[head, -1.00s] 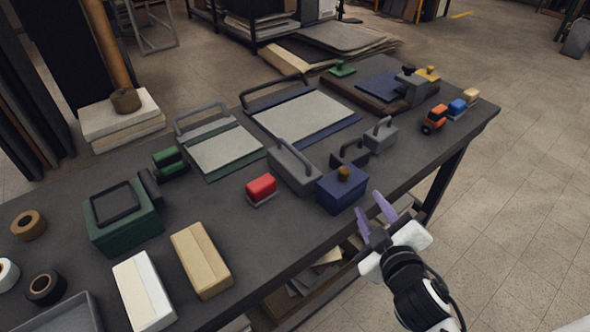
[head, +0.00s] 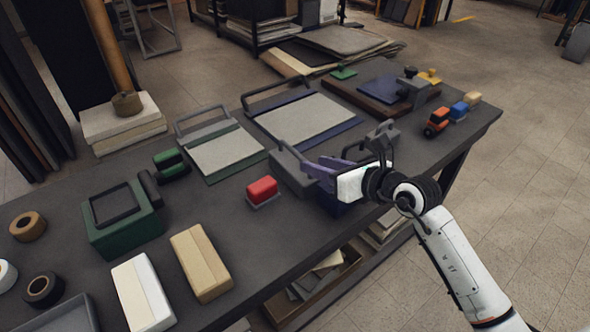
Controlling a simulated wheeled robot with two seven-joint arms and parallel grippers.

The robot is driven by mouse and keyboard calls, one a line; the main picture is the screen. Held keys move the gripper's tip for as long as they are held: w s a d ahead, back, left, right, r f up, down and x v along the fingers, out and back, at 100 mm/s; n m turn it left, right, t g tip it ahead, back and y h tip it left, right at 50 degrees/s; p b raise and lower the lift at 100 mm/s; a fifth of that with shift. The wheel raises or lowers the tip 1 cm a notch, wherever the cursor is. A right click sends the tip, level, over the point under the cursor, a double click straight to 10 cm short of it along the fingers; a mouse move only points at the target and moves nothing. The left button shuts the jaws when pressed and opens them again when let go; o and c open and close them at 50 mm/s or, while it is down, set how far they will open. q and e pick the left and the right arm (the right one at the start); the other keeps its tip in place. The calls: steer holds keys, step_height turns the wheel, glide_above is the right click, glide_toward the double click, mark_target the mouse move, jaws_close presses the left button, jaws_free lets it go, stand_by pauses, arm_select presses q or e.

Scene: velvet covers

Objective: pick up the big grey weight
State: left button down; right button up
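The big grey weight (head: 288,173), a long block with a bar handle, stands on the dark table near the middle. Its right end is hidden behind my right gripper (head: 313,164). The gripper's purple fingers point left over that end, near the handle. They look apart, with nothing seen held between them; whether they touch the weight I cannot tell. A smaller grey weight (head: 383,135) stands behind the gripper to the right, partly covered. My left gripper is not in view.
A blue block (head: 333,208) is mostly hidden under my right gripper. A red-topped block (head: 262,190) sits left of the big weight. Framed boards (head: 225,152) lie behind. A tan box (head: 201,262) and a green box (head: 122,221) stand at the left.

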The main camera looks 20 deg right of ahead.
mark_target(295, 150)
steer(key=x, duration=0.3)
steer(key=shift+w+a, duration=0.15)
steer(key=shift+w, duration=0.1)
steer(key=shift+w+r+x, duration=0.1)
steer(key=shift+r+x, duration=0.1)
steer(key=shift+x, duration=0.7)
steer(key=shift+w+r+x, duration=0.1)
steer(key=shift+r+x, duration=0.1)
steer(key=shift+x, duration=0.7)
steer(key=shift+w+r+x, duration=0.1)
steer(key=shift+r+x, duration=0.1)
steer(key=shift+x, duration=0.75)
steer(key=shift+s, duration=0.1)
jaws_close()
